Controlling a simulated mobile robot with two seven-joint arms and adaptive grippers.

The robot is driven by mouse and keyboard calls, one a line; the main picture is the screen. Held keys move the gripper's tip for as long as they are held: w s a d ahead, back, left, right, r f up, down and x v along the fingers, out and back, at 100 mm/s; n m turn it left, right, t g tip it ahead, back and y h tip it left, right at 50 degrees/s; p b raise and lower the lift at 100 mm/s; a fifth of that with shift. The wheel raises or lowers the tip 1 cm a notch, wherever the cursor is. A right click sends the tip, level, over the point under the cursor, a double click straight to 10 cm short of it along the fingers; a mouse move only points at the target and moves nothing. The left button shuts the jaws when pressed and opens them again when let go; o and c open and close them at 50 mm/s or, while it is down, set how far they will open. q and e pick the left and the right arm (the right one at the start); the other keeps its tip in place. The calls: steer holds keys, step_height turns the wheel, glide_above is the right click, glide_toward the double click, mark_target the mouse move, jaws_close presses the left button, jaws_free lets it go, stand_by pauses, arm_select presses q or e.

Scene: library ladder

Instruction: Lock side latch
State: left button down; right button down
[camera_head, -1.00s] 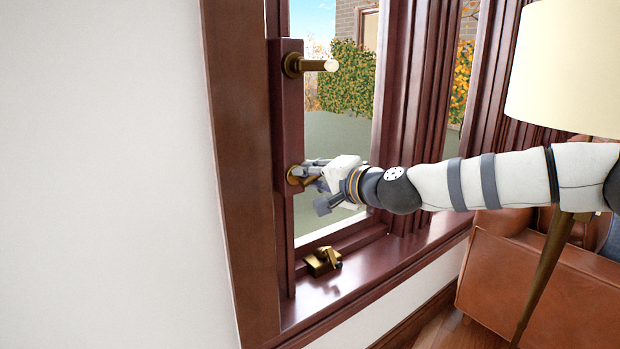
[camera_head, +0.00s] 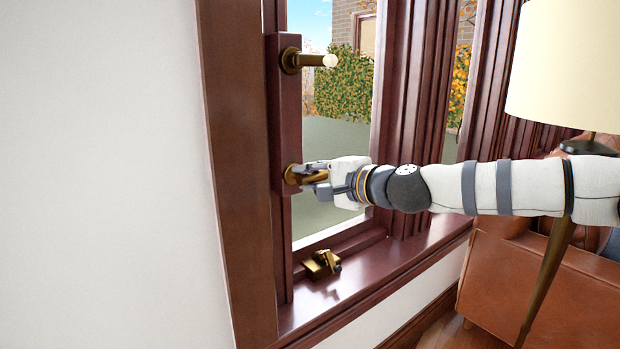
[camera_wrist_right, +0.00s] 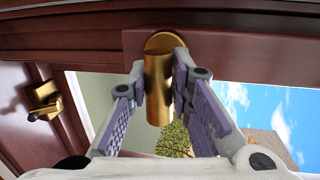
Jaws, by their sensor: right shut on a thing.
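Two brass side latches sit on the dark red window frame. The upper latch (camera_head: 310,60) has its handle pointing right, with a pale end. My right gripper (camera_head: 312,174) is at the lower latch (camera_head: 292,175), and its fingers hide much of that handle. In the right wrist view, the brass lower latch handle (camera_wrist_right: 158,88) stands between the two fingers of my right gripper (camera_wrist_right: 160,85), which is shut on it. My left gripper is not in view.
A brass crank fitting (camera_head: 322,264) sits on the window sill (camera_head: 370,275) below the lower latch; it also shows in the right wrist view (camera_wrist_right: 45,101). A lamp (camera_head: 562,70) and leather armchair (camera_head: 580,270) stand at the right. White wall fills the left.

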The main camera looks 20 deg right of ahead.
steer(key=shift+f, duration=0.4)
steer(key=c, duration=1.5)
jaws_free()
steer(key=shift+r, duration=0.1)
steer(key=shift+r, duration=0.1)
steer(key=v, duration=1.2)
